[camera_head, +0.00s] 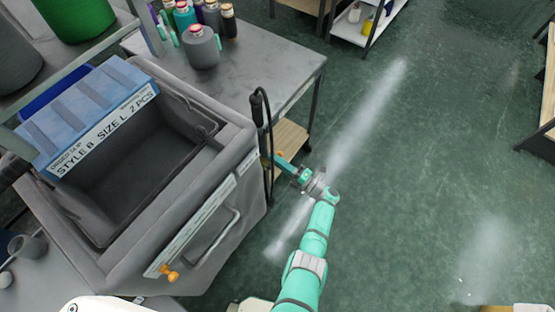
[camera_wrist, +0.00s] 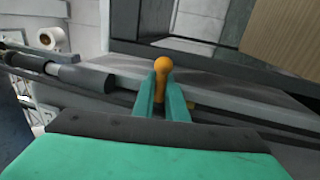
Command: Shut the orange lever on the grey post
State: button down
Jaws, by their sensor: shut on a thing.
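The orange lever (camera_wrist: 162,65) shows in the wrist view as a rounded knob between the two green fingers of my gripper (camera_wrist: 163,92). The fingers are shut on it, and they hide most of its lower part.
A large grey bin (camera_head: 232,135) with a blue box stands at the left, with another orange knob (camera_head: 169,273) on its front. A black hose (camera_head: 267,125) hangs close to my gripper. A grey table (camera_head: 270,72) holds several spools.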

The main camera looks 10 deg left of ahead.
jog(key=c, duration=2)
grip_release()
jog(key=shift+c, duration=0.2)
jog(key=v, duration=1)
jog(key=shift+s+d, duration=0.2)
jog(key=shift+d, duration=0.15)
jog(key=shift+f, duration=0.1)
